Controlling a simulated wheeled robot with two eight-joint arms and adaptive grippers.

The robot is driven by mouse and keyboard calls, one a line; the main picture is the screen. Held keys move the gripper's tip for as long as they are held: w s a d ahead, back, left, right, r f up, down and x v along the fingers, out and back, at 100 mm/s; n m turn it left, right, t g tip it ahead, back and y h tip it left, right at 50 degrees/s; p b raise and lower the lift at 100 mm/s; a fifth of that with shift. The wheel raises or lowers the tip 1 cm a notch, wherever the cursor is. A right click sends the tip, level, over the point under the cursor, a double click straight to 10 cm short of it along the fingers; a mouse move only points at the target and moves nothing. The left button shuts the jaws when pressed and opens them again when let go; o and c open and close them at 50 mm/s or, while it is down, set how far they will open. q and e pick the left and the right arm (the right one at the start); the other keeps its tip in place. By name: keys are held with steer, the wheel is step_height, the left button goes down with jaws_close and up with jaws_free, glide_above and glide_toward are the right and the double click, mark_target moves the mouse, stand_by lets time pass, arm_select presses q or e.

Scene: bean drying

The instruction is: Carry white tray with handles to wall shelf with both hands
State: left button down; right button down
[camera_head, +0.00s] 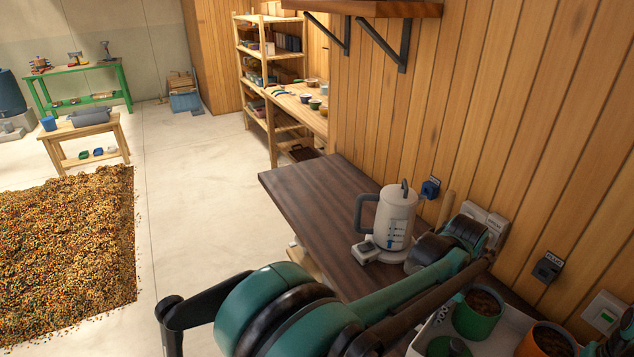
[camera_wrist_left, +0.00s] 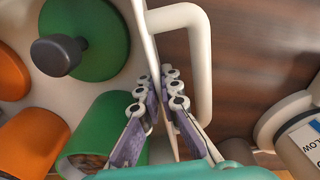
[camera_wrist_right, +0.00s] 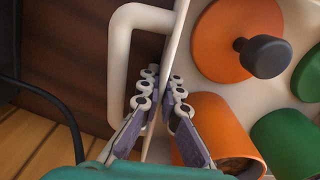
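The white tray (camera_head: 513,313) sits at the lower right of the head view, on the dark counter, with green and orange canisters in it. My left gripper (camera_wrist_left: 158,80) straddles the tray wall at one handle (camera_wrist_left: 207,60) and its fingers are closed on it. My right gripper (camera_wrist_right: 163,82) is likewise closed on the opposite wall, at the other handle (camera_wrist_right: 118,60). In the head view my left arm hides part of the tray, and neither set of fingertips shows clearly. The wall shelf (camera_head: 375,8) is a dark wooden board on black brackets at the top; only its underside and front edge show.
A white kettle (camera_head: 395,217) stands on the dark counter (camera_head: 312,205), close to my left arm. The counter's left part is bare. Wall sockets (camera_head: 605,312) and a dark plug (camera_head: 547,267) line the wood wall at right. A dark cable (camera_wrist_right: 62,115) runs near my right gripper.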

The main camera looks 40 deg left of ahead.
arm_select(q)
steer(key=c, duration=1.6)
jaws_free()
steer(key=shift+c, duration=0.2)
arm_select(e)
steer(key=c, duration=1.6)
jaws_free()
steer(key=shift+c, duration=0.2)
arm_select(q)
steer(key=shift+r, duration=0.15)
arm_select(e)
steer(key=shift+r, duration=0.1)
